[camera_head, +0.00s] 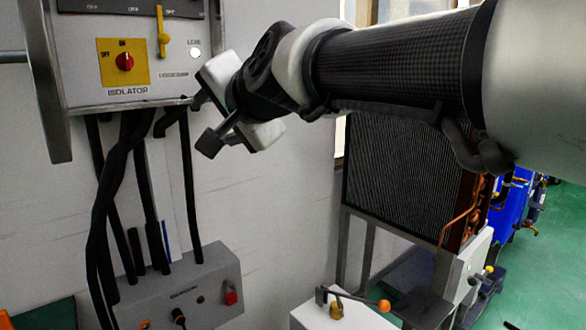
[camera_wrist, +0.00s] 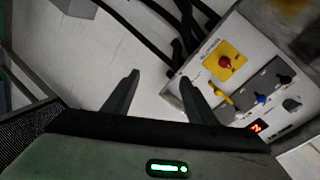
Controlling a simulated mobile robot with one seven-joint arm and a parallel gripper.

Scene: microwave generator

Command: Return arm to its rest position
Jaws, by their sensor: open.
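My gripper (camera_head: 188,130) is near the middle-left of the head view, in front of the white wall and just below the lower edge of the isolator panel (camera_head: 75,80). Its two dark fingers are apart with nothing between them. My arm reaches in from the upper right. In the wrist view my gripper (camera_wrist: 158,78) shows two spread fingers over the white wall. The isolator panel (camera_wrist: 235,95) lies to the right there, tilted, with the right finger overlapping its edge.
The panel carries a red knob on a yellow plate (camera_head: 123,62) and a yellow lever (camera_head: 163,38). Black cables (camera_head: 110,190) hang below it to a grey box (camera_head: 185,290). A radiator-like unit (camera_head: 395,185) stands behind my arm. Green floor shows at right.

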